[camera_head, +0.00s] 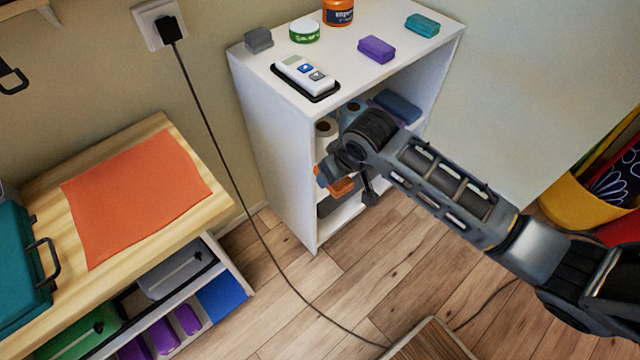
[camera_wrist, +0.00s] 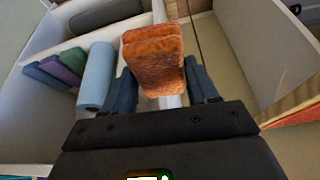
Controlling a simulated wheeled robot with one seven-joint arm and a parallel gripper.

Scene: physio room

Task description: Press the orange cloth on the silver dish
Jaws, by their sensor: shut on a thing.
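My gripper (camera_head: 333,178) is shut on an orange cloth (camera_head: 343,187), in front of the open side of a white shelf unit. In the wrist view the orange cloth (camera_wrist: 153,58) looks like a thick, rough, folded pad. It stands out past the fingertips of my gripper (camera_wrist: 161,90), between the two dark fingers. Nothing touches its far end that I can make out. I see no silver dish in either view. A flat orange sheet (camera_head: 138,195) lies on the wooden table at the left.
A teal case (camera_head: 20,275) stands on the table. A black cable (camera_head: 215,150) hangs between table and shelf.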

